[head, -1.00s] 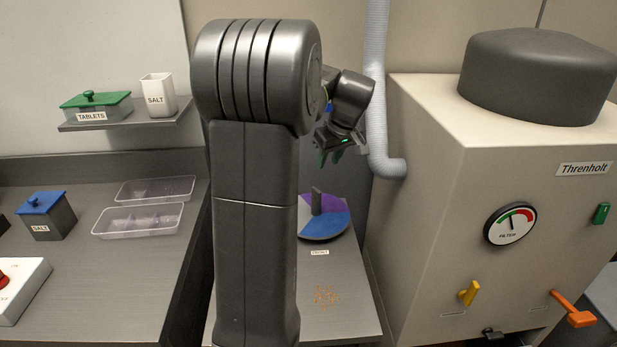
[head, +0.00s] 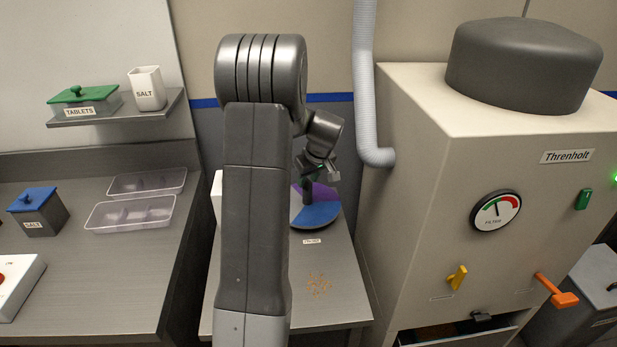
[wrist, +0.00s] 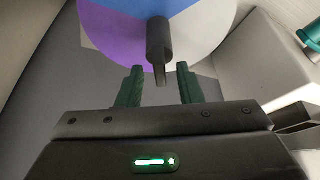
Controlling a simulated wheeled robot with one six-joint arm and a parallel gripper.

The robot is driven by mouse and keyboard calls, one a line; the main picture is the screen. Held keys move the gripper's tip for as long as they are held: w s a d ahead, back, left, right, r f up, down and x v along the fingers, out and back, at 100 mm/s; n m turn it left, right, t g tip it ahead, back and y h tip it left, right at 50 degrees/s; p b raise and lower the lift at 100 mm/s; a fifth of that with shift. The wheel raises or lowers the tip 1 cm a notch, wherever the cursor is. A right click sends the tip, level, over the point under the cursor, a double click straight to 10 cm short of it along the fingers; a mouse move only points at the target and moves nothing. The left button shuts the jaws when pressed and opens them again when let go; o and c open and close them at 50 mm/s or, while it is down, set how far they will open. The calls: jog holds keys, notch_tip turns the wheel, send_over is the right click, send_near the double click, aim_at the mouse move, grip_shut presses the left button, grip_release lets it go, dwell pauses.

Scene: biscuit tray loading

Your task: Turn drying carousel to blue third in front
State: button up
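The drying carousel (head: 318,216) is a round disc in thirds on a low bench behind my arm. In the head view its blue third lies at the front right, its purple third (head: 325,193) at the back, and a pale third at the left, partly behind my arm. A dark upright handle (head: 306,199) stands on the disc; it also shows in the wrist view (wrist: 159,38). My gripper (wrist: 159,70) is open, its green fingers apart on either side of the handle's lower end in that picture. Nothing is seen clamped, and I cannot tell if they touch.
A label and a scatter of brown crumbs (head: 318,286) lie on the bench in front of the disc. A large beige machine (head: 415,190) stands close on the right, with a grey hose (head: 364,90) beside it. The counter with clear trays (head: 130,213) is at left.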

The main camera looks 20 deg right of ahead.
grip_shut()
jog(key=shift+f+m+h+b, duration=0.1)
jog(key=shift+m+h+b, duration=0.2)
jog(key=shift+m+b, duration=0.2)
jog(key=shift+a+m+h+b, duration=0.15)
jog(key=shift+m+h+b, duration=0.5)
jog(key=shift+m, duration=1.55)
grip_release()
